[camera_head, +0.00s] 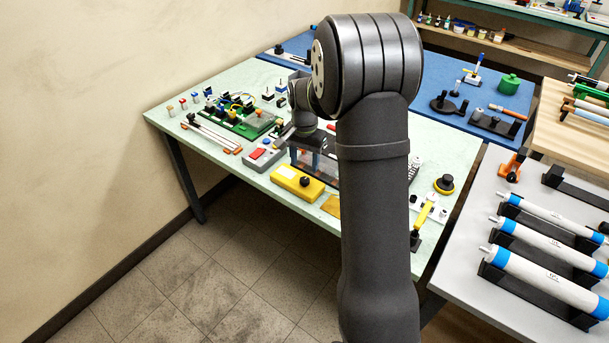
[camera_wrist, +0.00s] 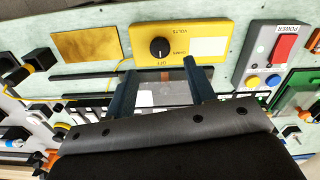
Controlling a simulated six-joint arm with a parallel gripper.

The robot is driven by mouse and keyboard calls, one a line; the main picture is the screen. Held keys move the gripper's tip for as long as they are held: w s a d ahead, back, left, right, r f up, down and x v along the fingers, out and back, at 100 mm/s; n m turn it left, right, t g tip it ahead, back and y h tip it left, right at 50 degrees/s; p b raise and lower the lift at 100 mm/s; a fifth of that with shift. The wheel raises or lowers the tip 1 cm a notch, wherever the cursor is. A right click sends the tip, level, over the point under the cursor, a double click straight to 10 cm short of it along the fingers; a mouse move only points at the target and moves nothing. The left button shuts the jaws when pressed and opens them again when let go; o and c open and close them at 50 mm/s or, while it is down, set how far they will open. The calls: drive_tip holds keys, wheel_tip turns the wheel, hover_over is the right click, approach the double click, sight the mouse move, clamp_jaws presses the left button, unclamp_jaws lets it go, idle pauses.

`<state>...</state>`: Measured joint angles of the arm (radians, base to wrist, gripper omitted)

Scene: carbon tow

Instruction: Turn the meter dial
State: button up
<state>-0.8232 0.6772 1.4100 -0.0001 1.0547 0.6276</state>
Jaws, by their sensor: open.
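The yellow meter box (camera_head: 288,180) lies near the front edge of the pale green table. Its black dial (camera_head: 305,182) stands up from its face. In the wrist view the meter (camera_wrist: 208,33) is at the top centre, with a pale panel at its right end, and the dial (camera_wrist: 159,47) has a white pointer mark. My gripper (camera_wrist: 160,66) is open, with its two dark blue fingers spread and nothing between them. In the picture its fingertips reach the meter's lower edge, just short of the dial. In the head view my gripper (camera_head: 306,164) is just behind the meter.
A grey power box (camera_wrist: 267,72) with a red switch lies right of the meter in the wrist view. A brass-coloured plate (camera_wrist: 85,46) lies to its left, with a yellow wire between. A green board (camera_head: 246,122) with wires lies further back. My arm hides part of the table.

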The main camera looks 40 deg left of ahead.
sight(304, 179)
wheel_tip(304, 179, down, 6)
drive_tip(key=shift+f, duration=0.2)
drive_tip(key=shift+c, duration=0.2)
drive_tip(key=c, duration=0.9)
